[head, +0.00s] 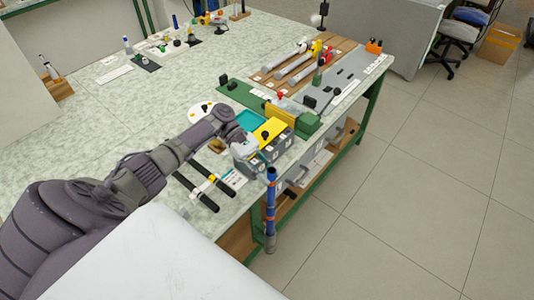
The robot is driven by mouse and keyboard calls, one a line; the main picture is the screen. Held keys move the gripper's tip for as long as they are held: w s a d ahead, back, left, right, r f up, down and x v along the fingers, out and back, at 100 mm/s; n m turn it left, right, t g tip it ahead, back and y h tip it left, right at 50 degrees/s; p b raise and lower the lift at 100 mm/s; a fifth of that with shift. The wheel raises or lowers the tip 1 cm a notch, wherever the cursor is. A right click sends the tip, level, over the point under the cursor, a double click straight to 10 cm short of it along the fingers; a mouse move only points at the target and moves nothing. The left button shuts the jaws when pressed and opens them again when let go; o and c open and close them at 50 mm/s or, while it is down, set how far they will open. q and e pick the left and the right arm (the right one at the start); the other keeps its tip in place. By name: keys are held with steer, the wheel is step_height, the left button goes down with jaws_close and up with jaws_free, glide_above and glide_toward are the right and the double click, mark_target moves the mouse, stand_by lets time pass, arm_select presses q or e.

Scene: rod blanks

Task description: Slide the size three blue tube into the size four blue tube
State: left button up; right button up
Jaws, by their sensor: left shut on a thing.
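My left arm reaches in from the left, and its gripper (262,160) is shut at the table's front edge, on the upper end of a blue tube; the contact is small and hard to see. The blue tube (270,196) is upright in front of the table edge, with orange bands along it and a greyish lower end above the floor. I cannot tell whether this is one tube or two in line, nor read its size. My right gripper is not in view.
Grey bins with white labels (284,144) and a yellow piece (270,131) stand beside the gripper. Black rods (196,192) lie near the front edge. Grey cylinders (294,67) lie on a wooden rack behind. The floor (400,200) right of the table is clear.

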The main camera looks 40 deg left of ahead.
arm_select(q)
steer(key=shift+f+b, duration=0.65)
steer(key=shift+f, duration=0.35)
steer(key=o, duration=0.9)
steer(key=shift+o, duration=0.2)
steer(key=v, duration=1.2)
